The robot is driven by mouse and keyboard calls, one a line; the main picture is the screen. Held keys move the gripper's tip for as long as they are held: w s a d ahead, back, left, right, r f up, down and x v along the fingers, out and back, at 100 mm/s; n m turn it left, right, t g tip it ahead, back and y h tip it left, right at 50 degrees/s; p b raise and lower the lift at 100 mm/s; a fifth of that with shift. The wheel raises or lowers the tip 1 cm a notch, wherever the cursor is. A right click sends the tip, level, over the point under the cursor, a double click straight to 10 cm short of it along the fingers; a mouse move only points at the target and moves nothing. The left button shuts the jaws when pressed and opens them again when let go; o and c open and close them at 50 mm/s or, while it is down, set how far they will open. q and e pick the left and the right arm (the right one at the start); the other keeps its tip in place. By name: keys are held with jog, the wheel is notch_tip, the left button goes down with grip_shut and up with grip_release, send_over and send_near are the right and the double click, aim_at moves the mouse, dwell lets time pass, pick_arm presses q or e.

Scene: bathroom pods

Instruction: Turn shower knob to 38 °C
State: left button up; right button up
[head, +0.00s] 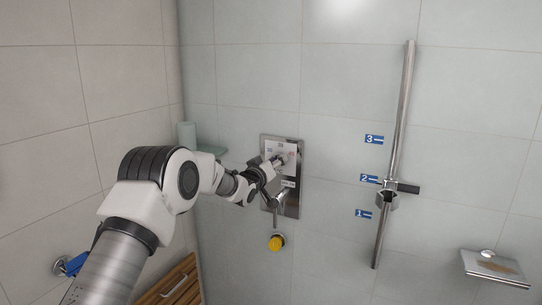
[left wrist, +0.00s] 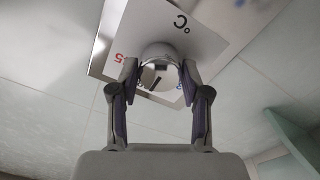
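The shower panel (head: 294,206) is a shiny metal plate on the tiled wall, with a white temperature card (head: 291,147) in its upper part. My left gripper (head: 277,162) is at the card, covering most of the round knob. In the left wrist view, the silver knob (left wrist: 158,57) sits between the two fingertips of my left gripper (left wrist: 158,72). The fingers are apart, one on each side of it; I cannot tell if they touch it. The card (left wrist: 207,45) shows "°C" and a red "5" there; the full number and the knob's setting are unreadable. My right gripper is out of view.
A shower rail (head: 393,150) with blue number tags stands right. A soap shelf (head: 494,267) is lower right. A greenish corner shelf (head: 209,149) is behind my left arm.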

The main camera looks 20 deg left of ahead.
pick_arm(q)
jog(key=shift+o, duration=1)
jog(key=shift+d, duration=0.2)
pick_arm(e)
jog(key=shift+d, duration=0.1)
pick_arm(q)
jog(key=s, duration=1.2)
jog(key=shift+a, duration=0.3)
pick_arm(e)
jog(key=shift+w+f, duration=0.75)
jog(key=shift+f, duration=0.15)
pick_arm(q)
jog(key=shift+s, duration=0.1)
